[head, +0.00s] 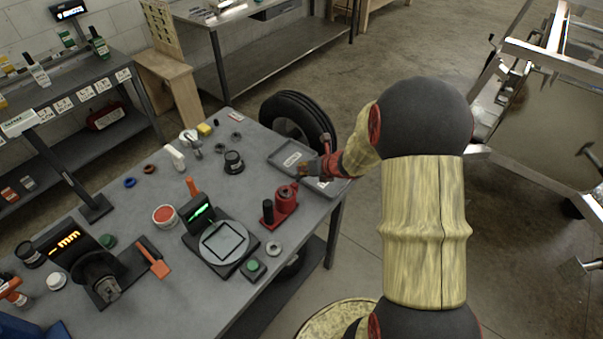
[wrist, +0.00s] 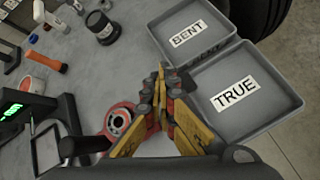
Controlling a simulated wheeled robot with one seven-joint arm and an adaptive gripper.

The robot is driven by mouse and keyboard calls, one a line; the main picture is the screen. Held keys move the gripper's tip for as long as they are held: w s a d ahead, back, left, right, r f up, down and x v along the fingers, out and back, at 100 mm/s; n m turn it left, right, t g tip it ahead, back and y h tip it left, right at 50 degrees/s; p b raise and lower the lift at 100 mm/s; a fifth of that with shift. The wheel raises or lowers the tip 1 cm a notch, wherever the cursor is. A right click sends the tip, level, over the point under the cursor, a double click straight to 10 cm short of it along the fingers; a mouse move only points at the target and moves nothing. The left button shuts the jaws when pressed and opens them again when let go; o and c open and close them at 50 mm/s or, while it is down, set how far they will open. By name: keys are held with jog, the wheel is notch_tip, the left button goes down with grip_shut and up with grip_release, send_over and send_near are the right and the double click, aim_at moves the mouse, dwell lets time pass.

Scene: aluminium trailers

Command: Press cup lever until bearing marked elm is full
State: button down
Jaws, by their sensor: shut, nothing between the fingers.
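A red device (head: 287,203) with a black upright handle (head: 267,211) stands near the table's right edge. The wrist view shows its red round cup (wrist: 121,112) with a pale ring in it, left of my fingers; the black handle (wrist: 88,145) is beside it. My gripper (head: 309,169) is shut and empty, above the table between the cup and the trays. In the wrist view its fingertips (wrist: 162,75) are together and apart from the handle. A loose grey ring (head: 274,248) lies by the device. I cannot read an elm mark on any ring.
Grey trays marked BENT (wrist: 178,48) and TRUE (wrist: 265,112) lie right of my gripper. A scale (head: 222,242) with a green display stands left of the device, with a green button (head: 253,267) in front. A tyre (head: 298,120) stands behind the table.

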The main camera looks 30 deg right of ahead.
aim_at(298, 179)
jog(key=shift+s+a+f, duration=0.1)
jog(key=shift+s+f, duration=0.05)
dwell(0.3)
jog(key=shift+a+r+p, duration=0.15)
jog(key=shift+r+p, duration=0.35)
jog(key=shift+r, duration=0.25)
jog(key=shift+a+r+p, duration=0.15)
jog(key=shift+r+p, duration=0.35)
jog(key=shift+r, duration=0.25)
jog(key=r+p, duration=0.1)
jog(key=a+r+p, duration=0.1)
jog(key=r, duration=0.1)
jog(key=r+p, duration=0.1)
jog(key=shift+s+a+r, duration=0.2)
jog(key=shift+s+r, duration=0.05)
jog(key=shift+r, duration=0.15)
